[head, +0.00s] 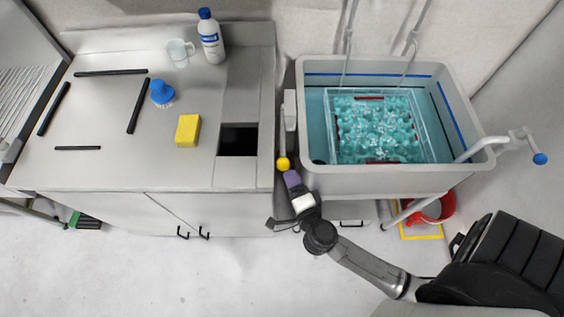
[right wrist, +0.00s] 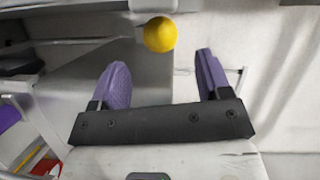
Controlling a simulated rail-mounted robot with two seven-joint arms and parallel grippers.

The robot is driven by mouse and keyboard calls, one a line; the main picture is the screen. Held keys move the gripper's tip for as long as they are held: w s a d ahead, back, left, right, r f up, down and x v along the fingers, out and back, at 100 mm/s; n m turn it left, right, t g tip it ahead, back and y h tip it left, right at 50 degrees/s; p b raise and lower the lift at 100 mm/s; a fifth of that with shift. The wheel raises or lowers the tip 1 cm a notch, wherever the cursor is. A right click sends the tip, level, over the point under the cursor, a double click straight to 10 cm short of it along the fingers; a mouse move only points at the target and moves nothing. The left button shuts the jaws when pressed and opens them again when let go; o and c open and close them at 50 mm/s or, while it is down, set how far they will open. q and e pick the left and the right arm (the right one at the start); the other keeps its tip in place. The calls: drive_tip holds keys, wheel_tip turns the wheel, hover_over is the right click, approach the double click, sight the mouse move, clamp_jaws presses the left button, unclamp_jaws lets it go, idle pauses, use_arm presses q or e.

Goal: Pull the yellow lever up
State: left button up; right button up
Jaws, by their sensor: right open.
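The yellow ball-shaped lever knob (head: 283,163) sits at the front left corner of the grey tub, at the counter's right edge. In the right wrist view the knob (right wrist: 160,34) is ahead of the fingertips, between their lines and nearer the left one. My right gripper (head: 291,178) is just in front of the knob in the head view, seen from above. In the right wrist view its two purple fingers (right wrist: 160,72) are spread apart with nothing between them. The lever's shaft is mostly hidden. My left gripper is not in view.
The grey tub (head: 390,182) holds a clear tray in teal water. The counter (head: 110,165) carries a yellow sponge (head: 187,130), blue brush (head: 162,93), mug (head: 180,53) and bottle (head: 211,38). A red bucket (head: 435,212) stands under the tub. Floor in front is clear.

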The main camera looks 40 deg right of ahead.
sight(284, 164)
drive_tip(key=x, duration=0.7)
drive_tip(key=shift+w+b, duration=0.15)
drive_tip(key=shift+b, duration=0.15)
